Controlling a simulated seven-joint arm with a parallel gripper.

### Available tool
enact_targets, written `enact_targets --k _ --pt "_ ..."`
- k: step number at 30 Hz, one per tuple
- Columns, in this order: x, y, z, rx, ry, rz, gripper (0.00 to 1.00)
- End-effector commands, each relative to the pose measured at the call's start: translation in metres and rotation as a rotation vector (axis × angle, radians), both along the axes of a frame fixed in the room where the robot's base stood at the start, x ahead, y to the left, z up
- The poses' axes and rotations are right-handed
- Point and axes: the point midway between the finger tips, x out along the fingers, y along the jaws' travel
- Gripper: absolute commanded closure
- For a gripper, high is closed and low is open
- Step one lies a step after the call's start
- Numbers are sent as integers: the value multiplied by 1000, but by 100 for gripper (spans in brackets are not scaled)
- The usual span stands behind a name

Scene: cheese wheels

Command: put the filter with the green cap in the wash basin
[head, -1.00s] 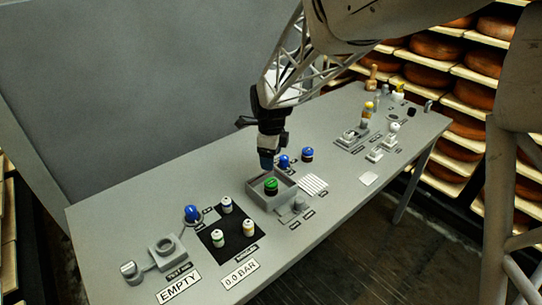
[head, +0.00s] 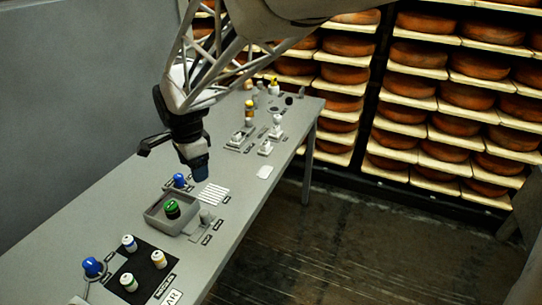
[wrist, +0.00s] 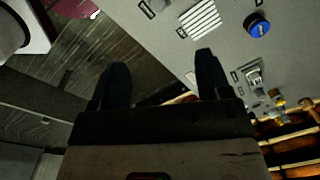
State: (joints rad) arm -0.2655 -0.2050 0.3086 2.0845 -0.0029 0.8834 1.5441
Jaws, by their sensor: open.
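The filter with the green cap (head: 172,207) stands inside the grey wash basin (head: 152,215), a square open tray on the table. My gripper (head: 200,172) is in the air above the table, to the upper right of the basin in the head view and apart from the filter. In the wrist view its two dark fingers (wrist: 161,78) are spread with nothing between them. The wrist view does not show the green cap or the basin.
A black mat (head: 150,262) holds several capped filters. A blue knob (head: 93,267) is left of it, and another blue item (head: 179,180) is behind the basin. A white ribbed rack (head: 211,195) is right of the basin. Cheese shelves (head: 440,95) stand beyond the table.

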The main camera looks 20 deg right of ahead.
Motion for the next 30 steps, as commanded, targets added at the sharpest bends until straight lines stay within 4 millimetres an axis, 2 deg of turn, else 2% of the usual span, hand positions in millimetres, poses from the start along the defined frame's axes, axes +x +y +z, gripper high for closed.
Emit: enact_targets --k 1,6,15,24,30 --pt "-12 -12 8 -3 -10 53 29" --pt "-52 -48 29 -21 -43 269 29" --pt "-130 -100 51 -77 -96 652 29" --pt "-207 -137 57 -157 -135 1021 29" --pt "-239 -148 54 -198 -145 1184 29"
